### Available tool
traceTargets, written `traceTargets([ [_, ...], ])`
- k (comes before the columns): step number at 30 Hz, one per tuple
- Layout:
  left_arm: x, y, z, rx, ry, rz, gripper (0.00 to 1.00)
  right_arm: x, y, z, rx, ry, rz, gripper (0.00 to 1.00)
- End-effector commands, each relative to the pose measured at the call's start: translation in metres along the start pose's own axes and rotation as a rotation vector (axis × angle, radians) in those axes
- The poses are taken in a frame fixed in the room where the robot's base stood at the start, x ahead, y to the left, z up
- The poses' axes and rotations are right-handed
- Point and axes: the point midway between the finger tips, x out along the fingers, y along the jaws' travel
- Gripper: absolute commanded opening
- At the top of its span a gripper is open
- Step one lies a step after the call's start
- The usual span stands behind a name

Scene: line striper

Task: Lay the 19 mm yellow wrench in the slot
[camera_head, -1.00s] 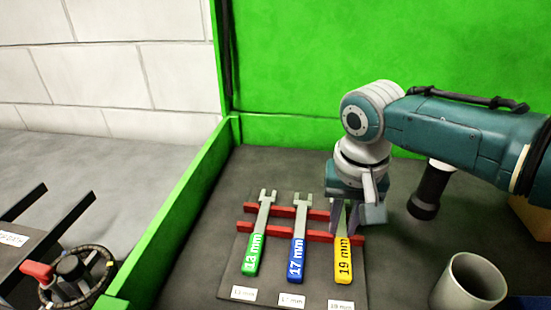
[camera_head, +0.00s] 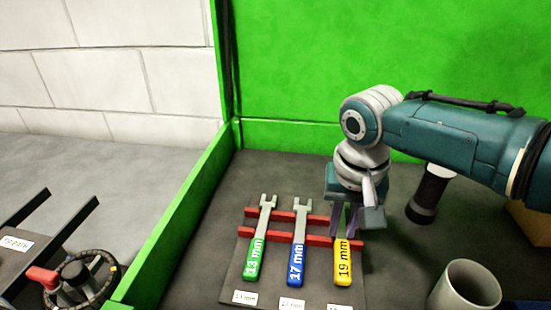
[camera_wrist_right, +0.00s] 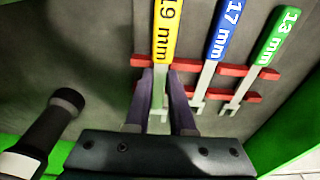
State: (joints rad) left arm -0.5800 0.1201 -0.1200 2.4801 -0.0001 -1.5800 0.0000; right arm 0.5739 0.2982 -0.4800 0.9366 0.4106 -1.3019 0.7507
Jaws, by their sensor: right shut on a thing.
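The yellow 19 mm wrench (camera_head: 343,262) lies at the right end of the red slotted rack (camera_head: 320,240), in line with the other wrenches. Its yellow handle points toward the front label, and it also shows in the right wrist view (camera_wrist_right: 166,35). My right gripper (camera_head: 346,222) comes down from above and is shut on the wrench's grey shank, at the rack. In the right wrist view its two fingers (camera_wrist_right: 160,85) flank the shank. The wrench's jaw end is hidden by the gripper in the head view. My left gripper is not in view.
A blue 17 mm wrench (camera_head: 297,262) and a green 13 mm wrench (camera_head: 254,258) lie in the rack to the left. A grey cup (camera_head: 465,288) stands at the right. A black flashlight-like tool (camera_wrist_right: 50,125) is near the gripper. A green wall (camera_head: 190,205) borders the left.

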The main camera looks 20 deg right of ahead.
Motion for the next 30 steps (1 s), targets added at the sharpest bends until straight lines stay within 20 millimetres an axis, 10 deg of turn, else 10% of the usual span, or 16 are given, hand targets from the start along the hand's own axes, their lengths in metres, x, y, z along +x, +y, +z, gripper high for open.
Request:
traceTargets([
  [12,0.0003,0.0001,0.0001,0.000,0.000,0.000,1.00,0.0000,-0.0002,-0.0002,0.000,0.000,0.000,0.57],
  [30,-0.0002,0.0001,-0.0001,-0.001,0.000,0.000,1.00,-0.0003,0.0000,0.0000,0.000,0.000,0.000,0.77],
])
